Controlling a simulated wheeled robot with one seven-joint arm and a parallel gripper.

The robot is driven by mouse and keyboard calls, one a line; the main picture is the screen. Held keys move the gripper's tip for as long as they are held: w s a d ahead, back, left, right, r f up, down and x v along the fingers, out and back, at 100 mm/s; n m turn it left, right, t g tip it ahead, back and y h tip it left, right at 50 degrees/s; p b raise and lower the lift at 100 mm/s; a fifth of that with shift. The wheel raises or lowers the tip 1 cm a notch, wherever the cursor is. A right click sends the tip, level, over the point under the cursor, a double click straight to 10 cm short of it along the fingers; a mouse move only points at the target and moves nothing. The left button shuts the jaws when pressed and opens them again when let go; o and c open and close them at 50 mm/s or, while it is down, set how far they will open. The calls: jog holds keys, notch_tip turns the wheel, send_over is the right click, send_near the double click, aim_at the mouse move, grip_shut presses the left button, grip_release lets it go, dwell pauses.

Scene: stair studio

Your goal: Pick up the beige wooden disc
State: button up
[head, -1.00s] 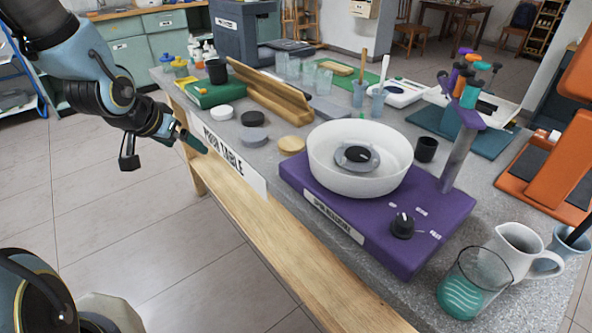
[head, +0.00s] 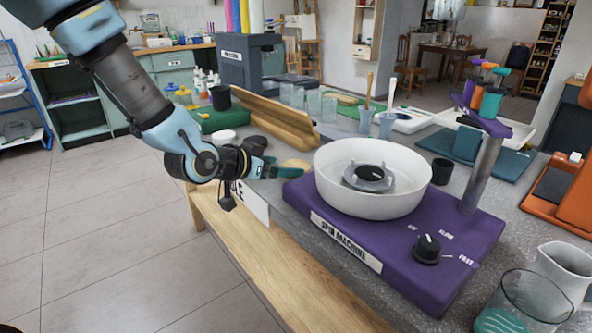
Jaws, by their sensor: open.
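The beige wooden disc (head: 297,163) lies flat on the grey work table (head: 253,119), just left of the white bowl of the spin machine. My gripper (head: 293,171) is low over the table's near edge, with its dark green fingers pointing right. The fingers overlap the near side of the disc in this view and hide part of it. I cannot tell whether they touch it. The gripper is open, and nothing shows held in it.
The purple spin machine (head: 418,262) with its white bowl (head: 349,196) stands close to the right of the fingers. A white disc (head: 223,136) and a partly hidden dark disc lie farther left. A wooden trough (head: 275,121) stands behind. A glass beaker (head: 525,300) and white jug (head: 566,270) are at front right.

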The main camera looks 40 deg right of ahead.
aim_at(295, 166)
jog(key=x, duration=0.4)
jog(key=shift+d+f+p, duration=0.1)
jog(key=shift+d+p, duration=0.2)
jog(key=c, duration=1)
